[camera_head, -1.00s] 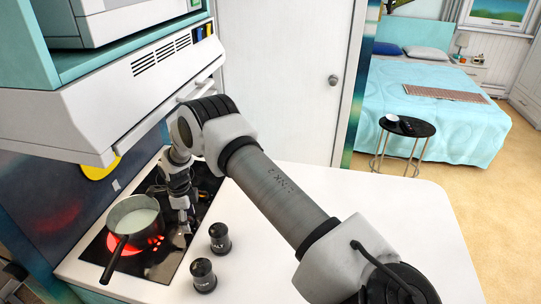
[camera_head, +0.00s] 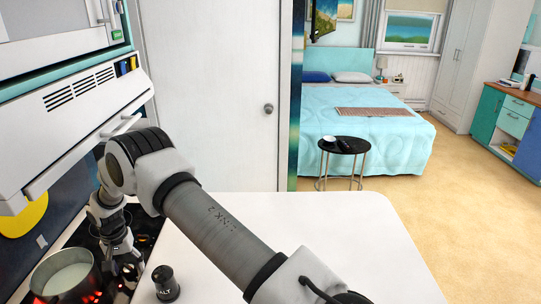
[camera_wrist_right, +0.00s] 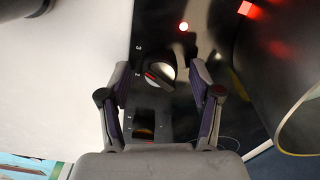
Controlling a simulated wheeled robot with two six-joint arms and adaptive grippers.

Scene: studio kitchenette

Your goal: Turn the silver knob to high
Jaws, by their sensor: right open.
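The silver knob (camera_wrist_right: 162,72), round with a dark raised grip bar and a red mark, shows in the right wrist view on the black stove panel. Small printed marks run along its left side. My right gripper (camera_wrist_right: 160,76) is open, with one finger on each side of the knob; I cannot tell whether they touch it. In the head view my right gripper (camera_head: 123,262) points down over the cooktop, and it and the arm hide the knob. My left gripper is not in view.
A pot (camera_head: 66,276) of white liquid stands on the cooktop left of my right gripper. Red glow shows on the cooktop. A dark salt shaker (camera_head: 166,285) stands on the white counter (camera_head: 330,230) to the right. A white hood (camera_head: 75,110) overhangs the stove.

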